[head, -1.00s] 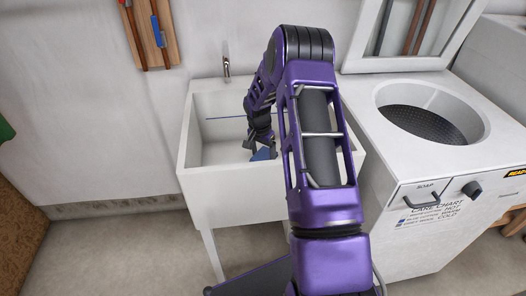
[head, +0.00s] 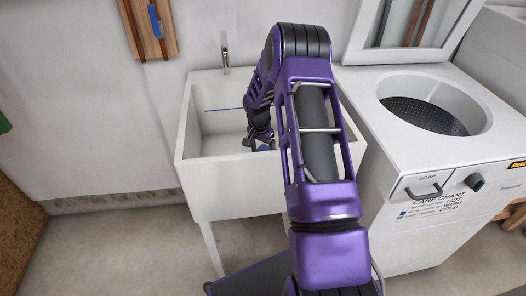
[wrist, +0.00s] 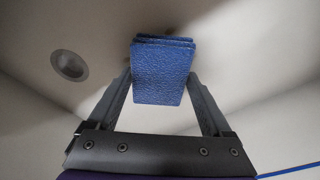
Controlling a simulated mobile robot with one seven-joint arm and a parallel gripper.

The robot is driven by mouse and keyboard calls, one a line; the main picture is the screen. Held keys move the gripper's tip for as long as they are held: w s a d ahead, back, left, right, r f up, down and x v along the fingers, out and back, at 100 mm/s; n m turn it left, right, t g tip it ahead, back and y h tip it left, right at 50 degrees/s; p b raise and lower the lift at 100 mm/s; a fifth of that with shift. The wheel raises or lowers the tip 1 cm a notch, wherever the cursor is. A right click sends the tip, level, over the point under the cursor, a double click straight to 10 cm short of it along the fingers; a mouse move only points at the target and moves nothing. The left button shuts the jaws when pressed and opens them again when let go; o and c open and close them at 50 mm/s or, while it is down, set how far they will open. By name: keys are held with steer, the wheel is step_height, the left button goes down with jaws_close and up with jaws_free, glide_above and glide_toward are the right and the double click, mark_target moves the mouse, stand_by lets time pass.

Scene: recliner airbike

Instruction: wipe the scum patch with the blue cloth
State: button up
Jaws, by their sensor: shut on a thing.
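The blue cloth (wrist: 161,76) is a folded, textured pad held between the two fingers of my gripper (wrist: 160,88) in the wrist view. In the head view my gripper (head: 254,138) is down inside the white sink (head: 222,190), and only a small bit of the cloth (head: 264,148) shows beside my arm. The cloth is over the pale basin surface; I cannot tell whether it touches it. I cannot make out the scum patch clearly in either view; my arm and the cloth hide part of the basin.
A round drain (wrist: 69,65) lies left of the cloth in the wrist view. The sink's walls enclose my gripper, and a faucet (head: 225,58) stands at its back. A white washer (head: 370,105) stands close on the right.

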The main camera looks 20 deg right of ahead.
steer(key=shift+f, duration=0.55)
steer(key=shift+f, duration=0.35)
stand_by(1.0)
steer(key=shift+a, duration=0.1)
steer(key=shift+s+a, duration=0.3)
steer(key=shift+a, duration=0.3)
steer(key=shift+w+d, duration=0.3)
steer(key=shift+d, duration=0.4)
steer(key=shift+w+d, duration=0.25)
steer(key=shift+d, duration=0.45)
steer(key=shift+s+a+r, duration=0.1)
steer(key=shift+s+a, duration=0.1)
steer(key=shift+a, duration=0.25)
steer(key=shift+s+a, duration=0.15)
steer(key=shift+a, duration=0.3)
steer(key=shift+s+a, duration=0.2)
steer(key=shift+a, duration=0.35)
steer(key=shift+w+d, duration=0.3)
steer(key=shift+d, duration=0.45)
steer(key=shift+w+d, duration=0.25)
steer(key=shift+d, duration=0.45)
